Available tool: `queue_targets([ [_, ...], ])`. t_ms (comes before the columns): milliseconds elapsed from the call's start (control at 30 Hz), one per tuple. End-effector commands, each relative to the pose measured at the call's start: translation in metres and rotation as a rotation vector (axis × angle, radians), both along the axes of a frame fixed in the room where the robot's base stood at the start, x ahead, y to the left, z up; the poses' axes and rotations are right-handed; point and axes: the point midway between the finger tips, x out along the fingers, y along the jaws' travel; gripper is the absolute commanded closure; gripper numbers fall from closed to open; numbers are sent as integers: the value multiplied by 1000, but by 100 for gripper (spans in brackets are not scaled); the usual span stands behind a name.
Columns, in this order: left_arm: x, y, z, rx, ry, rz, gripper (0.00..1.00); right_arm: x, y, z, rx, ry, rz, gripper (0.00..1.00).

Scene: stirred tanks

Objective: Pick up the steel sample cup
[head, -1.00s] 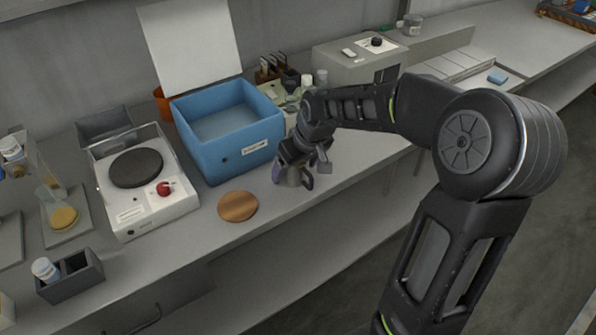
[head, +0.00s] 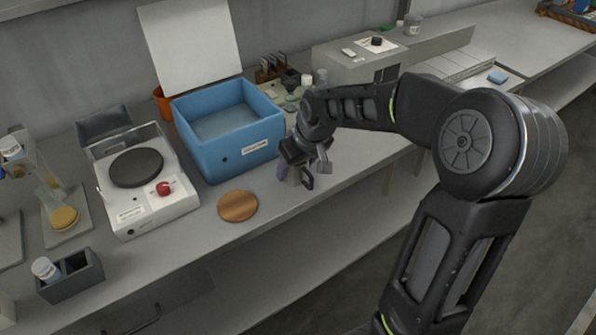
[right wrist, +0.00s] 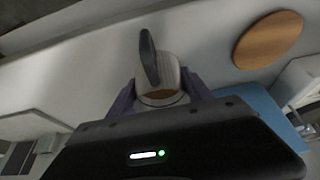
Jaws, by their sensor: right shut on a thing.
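The steel sample cup (right wrist: 162,72) shows in the right wrist view, a grey cup with a dark handle and a brownish inside. My right gripper (right wrist: 160,98) is shut on it, with a purple-grey finger on each side. In the head view the right gripper (head: 292,170) is at the bench's front part, right of the wooden disc. There the cup is mostly hidden by the gripper, and its dark handle shows on the right. I cannot tell whether the cup touches the bench. My left gripper is not in view.
A blue open bin (head: 222,130) stands just behind and left of the right gripper. A round wooden disc (head: 238,206) lies left of it. A white hotplate (head: 150,205) with a red knob stands further left. Small bottles and a grey box (head: 350,65) are behind.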

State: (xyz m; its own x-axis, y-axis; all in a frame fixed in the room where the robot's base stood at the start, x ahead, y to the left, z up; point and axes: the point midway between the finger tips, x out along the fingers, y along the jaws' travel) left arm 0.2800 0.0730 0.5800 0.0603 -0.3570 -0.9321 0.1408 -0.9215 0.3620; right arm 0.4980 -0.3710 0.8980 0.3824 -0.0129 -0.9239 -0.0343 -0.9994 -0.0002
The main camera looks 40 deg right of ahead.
Motion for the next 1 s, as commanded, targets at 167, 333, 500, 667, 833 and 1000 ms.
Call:
queue_targets([
  [167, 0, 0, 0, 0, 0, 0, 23, 0, 0, 0, 0, 0, 0, 78],
  [333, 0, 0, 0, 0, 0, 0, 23, 0, 0, 0, 0, -1, 0, 90],
  [500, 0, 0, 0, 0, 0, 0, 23, 0, 0, 1, 0, -1, 0, 90],
  [667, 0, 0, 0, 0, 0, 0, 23, 1, 0, 8, -1, -4, 0, 90],
  [833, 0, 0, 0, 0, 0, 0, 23, 1, 0, 33, -1, -7, 0, 90],
  [1000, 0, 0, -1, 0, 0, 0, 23, 1, 0, 67, -1, -6, 0, 90],
])
